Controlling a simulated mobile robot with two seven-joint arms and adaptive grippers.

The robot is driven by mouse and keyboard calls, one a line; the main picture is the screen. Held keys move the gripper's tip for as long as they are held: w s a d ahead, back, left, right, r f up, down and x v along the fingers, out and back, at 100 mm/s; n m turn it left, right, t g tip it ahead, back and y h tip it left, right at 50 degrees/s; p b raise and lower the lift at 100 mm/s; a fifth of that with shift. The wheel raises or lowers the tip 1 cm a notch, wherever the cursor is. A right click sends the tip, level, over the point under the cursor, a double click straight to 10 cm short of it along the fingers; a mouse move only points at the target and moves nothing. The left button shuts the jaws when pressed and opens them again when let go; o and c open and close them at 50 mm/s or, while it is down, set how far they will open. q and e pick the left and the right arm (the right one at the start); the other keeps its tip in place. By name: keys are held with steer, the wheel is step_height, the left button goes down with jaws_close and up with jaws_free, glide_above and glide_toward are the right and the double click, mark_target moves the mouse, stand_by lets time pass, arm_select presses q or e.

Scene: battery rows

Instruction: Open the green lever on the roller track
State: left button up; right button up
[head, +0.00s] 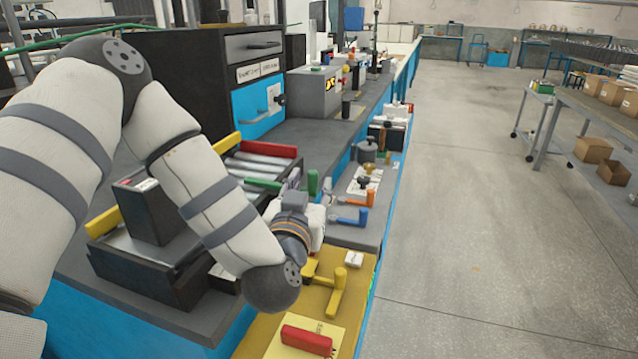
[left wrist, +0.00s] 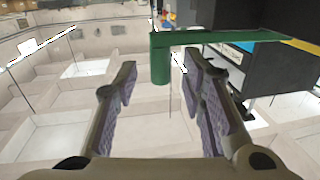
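The roller track (head: 262,162) lies on the bench with a red bar along its far side. The green lever shows as a flat arm (head: 262,184) across the near end of the track, with an upright green handle (head: 312,183) to its right. My left gripper (head: 298,182) is beside that handle, partly hidden by my wrist. In the left wrist view the fingers of my left gripper (left wrist: 160,76) are open and apart. The green handle (left wrist: 160,62) hangs in the gap between the fingertips, with no clear contact. My right gripper is not in view.
Blue-handled (head: 352,218) and orange-handled (head: 356,197) levers stand just right of the gripper. A yellow lever (head: 337,292) and a red block (head: 306,340) are on the yellow plate nearer. A black box (head: 148,210) stands left. The floor aisle at right is clear.

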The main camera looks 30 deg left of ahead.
mark_target(312, 182)
arm_select(q)
steer(key=x, duration=0.2)
steer(key=shift+w+a+f, duration=0.1)
steer(key=shift+w+f, duration=0.1)
steer(key=shift+w+a+r, duration=0.1)
steer(key=shift+w+r, duration=0.15)
steer(key=shift+c, duration=0.4)
jaws_close()
steer(key=shift+w+b, duration=0.1)
steer(key=shift+b, duration=0.2)
